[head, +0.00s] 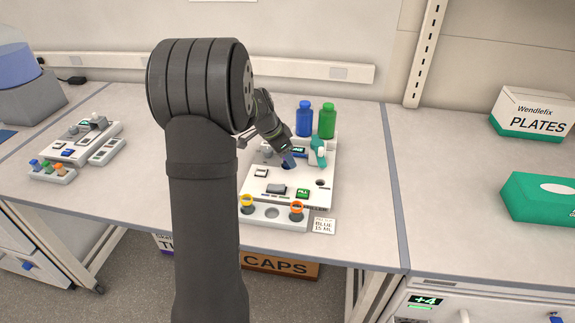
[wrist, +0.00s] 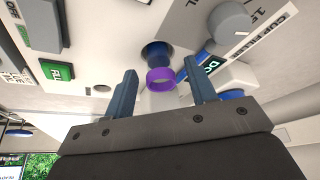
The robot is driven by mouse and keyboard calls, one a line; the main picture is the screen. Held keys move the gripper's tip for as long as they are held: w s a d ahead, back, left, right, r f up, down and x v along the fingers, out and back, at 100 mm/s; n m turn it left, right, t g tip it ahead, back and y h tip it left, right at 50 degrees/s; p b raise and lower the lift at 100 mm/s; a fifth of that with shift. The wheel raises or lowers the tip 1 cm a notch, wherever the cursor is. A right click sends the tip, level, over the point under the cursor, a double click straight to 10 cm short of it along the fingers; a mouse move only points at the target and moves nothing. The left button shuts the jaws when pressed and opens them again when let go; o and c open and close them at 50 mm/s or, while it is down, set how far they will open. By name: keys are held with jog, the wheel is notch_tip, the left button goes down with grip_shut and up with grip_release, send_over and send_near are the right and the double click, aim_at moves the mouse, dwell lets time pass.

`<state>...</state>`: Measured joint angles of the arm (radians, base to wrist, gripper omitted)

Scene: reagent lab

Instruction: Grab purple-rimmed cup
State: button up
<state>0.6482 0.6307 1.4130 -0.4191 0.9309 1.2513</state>
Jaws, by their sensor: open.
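The purple-rimmed cup (wrist: 160,80) shows in the wrist view, its rim toward the camera and its dark blue body set at a round opening in the white dispenser panel. My gripper (wrist: 159,67) is open, with one blue finger on each side of the cup and a visible gap to each. In the head view my gripper (head: 288,160) is over the dispenser (head: 258,188), fingers pointing down. I cannot make out the cup there; the gripper covers that spot.
A front rack (head: 284,219) holds a yellow-rimmed cup (head: 247,204) and an orange-rimmed cup (head: 296,210), with an empty hole between. A blue bottle (head: 304,120) and a green bottle (head: 327,122) stand behind. A card (head: 323,226) reads blue 15 mL.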

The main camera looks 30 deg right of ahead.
jog(key=shift+f, duration=0.1)
jog(key=c, duration=1)
jog(key=shift+c, duration=0.2)
